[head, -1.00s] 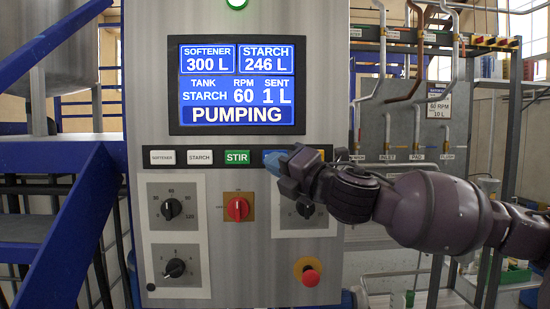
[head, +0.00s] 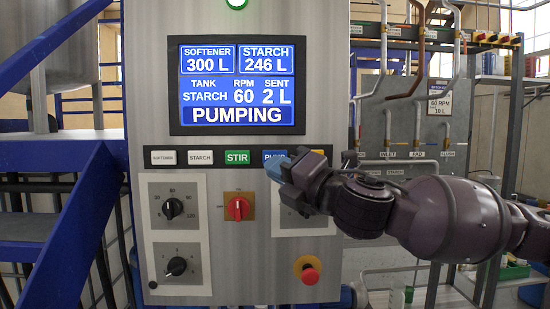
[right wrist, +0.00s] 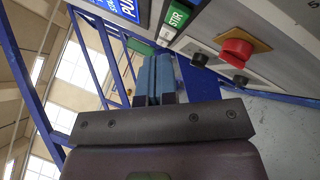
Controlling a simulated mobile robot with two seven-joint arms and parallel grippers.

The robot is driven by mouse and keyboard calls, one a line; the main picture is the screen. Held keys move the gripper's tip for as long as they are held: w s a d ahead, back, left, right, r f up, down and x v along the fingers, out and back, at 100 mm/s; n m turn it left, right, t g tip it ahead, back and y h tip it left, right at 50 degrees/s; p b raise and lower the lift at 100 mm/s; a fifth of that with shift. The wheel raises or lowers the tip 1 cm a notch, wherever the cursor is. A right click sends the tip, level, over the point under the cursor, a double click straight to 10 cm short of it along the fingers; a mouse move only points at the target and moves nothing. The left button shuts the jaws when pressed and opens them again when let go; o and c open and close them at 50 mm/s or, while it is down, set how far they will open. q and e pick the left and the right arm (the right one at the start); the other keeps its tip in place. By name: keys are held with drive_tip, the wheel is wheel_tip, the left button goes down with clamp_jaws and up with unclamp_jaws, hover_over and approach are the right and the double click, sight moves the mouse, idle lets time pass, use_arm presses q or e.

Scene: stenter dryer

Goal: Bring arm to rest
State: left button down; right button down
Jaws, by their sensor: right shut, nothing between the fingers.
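My right gripper (head: 277,168) is shut and empty, in front of the control panel (head: 330,60) just below the blue pump button (head: 274,155). Its blue fingers also show closed together in the right wrist view (right wrist: 153,78). My right arm comes in from the right and hides much of the lower right dial. The screen (head: 237,85) reads PUMPING, tank starch, 60 RPM, sent 2 L, softener 300 L, starch 246 L. My left gripper is not in view.
The button row holds the softener button (head: 162,157), starch button (head: 200,157) and green stir button (head: 237,157). Below are a red switch (head: 238,208), two dials on the left and a red emergency button (head: 309,275). Blue stair rails (head: 75,230) stand left; pipes (head: 420,70) stand right.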

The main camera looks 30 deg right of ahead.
idle(0.5)
drive_tip(key=d+f+m+g+h, duration=0.15)
drive_tip(key=f+m, duration=0.55)
drive_tip(key=f, duration=1)
drive_tip(key=d+f+m+g+h, duration=0.1)
drive_tip(key=d+f+m+g, duration=0.35)
drive_tip(key=f, duration=1.25)
drive_tip(key=s+a+f+m, duration=0.3)
drive_tip(key=s+f, duration=0.3)
drive_tip(key=f, duration=0.3)
drive_tip(key=s+a+f+m+g+h, duration=0.1)
drive_tip(key=s+a+f+m, duration=0.2)
drive_tip(key=s+f+m, duration=0.3)
drive_tip(key=s+a+f+m+g+h, duration=0.1)
drive_tip(key=s+a+f+m, duration=0.2)
drive_tip(key=f, duration=0.9)
drive_tip(key=s+m, duration=0.2)
drive_tip(key=s, duration=0.1)
drive_tip(key=shift+a+f, duration=0.15)
drive_tip(key=shift+a, duration=0.1)
